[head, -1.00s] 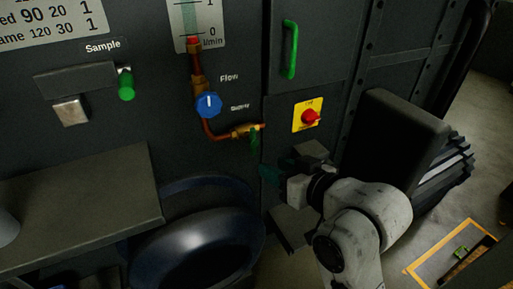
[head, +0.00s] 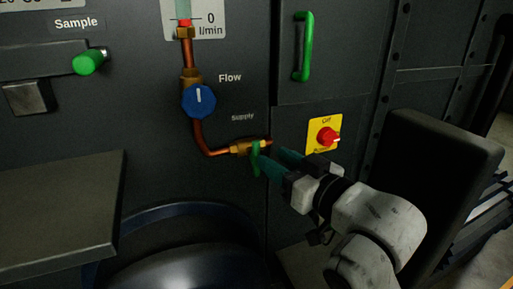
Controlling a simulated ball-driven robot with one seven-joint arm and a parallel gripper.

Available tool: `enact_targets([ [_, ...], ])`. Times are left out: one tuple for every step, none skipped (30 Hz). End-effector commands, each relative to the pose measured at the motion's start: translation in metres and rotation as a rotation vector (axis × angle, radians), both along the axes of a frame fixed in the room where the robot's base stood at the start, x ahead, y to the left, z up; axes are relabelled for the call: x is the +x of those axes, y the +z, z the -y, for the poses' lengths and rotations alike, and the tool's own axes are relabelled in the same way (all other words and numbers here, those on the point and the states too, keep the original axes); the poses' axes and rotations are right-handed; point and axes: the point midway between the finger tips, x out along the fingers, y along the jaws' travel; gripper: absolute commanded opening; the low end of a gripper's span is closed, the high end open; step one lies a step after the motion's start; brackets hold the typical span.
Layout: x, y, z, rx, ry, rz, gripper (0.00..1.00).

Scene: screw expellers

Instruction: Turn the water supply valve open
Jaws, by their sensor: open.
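The water supply valve (head: 241,148) is a brass fitting at the end of a copper pipe, under the label "Supply". Its green lever (head: 255,160) hangs downward, across the line of the pipe. My gripper (head: 272,160), with teal fingers, is open and comes in from the right at the lever. One finger is above and behind, the other lower and in front. The fingertips are very close to the lever; I cannot tell whether they touch it or whether it lies between them.
A blue flow knob (head: 198,100) sits on the pipe above. A red switch on a yellow plate (head: 325,135) and a green door handle (head: 303,47) are to the right. A grey shelf (head: 60,215) and a large dark round basin (head: 190,265) are at lower left.

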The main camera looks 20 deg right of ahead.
Motion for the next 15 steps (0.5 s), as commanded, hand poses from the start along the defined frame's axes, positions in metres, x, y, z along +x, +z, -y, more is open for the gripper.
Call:
enact_targets([
  [0.01,-0.001,-0.004,-0.006,0.003,0.0,0.4],
  [0.015,0.0,-0.005,-0.007,0.003,0.0,0.4],
  [0.022,0.0,-0.007,-0.007,0.003,0.001,0.4],
  [0.027,-0.002,-0.008,-0.005,0.003,0.0,0.4],
  [0.031,-0.001,-0.009,-0.007,0.002,0.001,0.4],
  [0.038,-0.001,-0.011,-0.005,0.002,0.0,0.4],
  [0.042,-0.001,-0.012,-0.005,0.002,0.001,0.4],
  [0.046,-0.001,-0.013,-0.005,0.002,0.002,0.4],
  [0.051,-0.001,-0.014,-0.004,0.002,0.001,0.4],
  [0.054,-0.002,-0.015,-0.004,0.001,0.0,0.4],
  [0.057,-0.002,-0.016,-0.004,0.001,0.0,0.4],
  [0.06,-0.001,-0.017,-0.003,0.001,0.001,0.4],
  [0.062,-0.001,-0.017,-0.002,0.001,0.001,0.4],
  [0.064,-0.001,-0.018,-0.002,0.001,0.001,0.4],
  [0.066,-0.001,-0.018,-0.001,0.001,0.001,0.4],
])
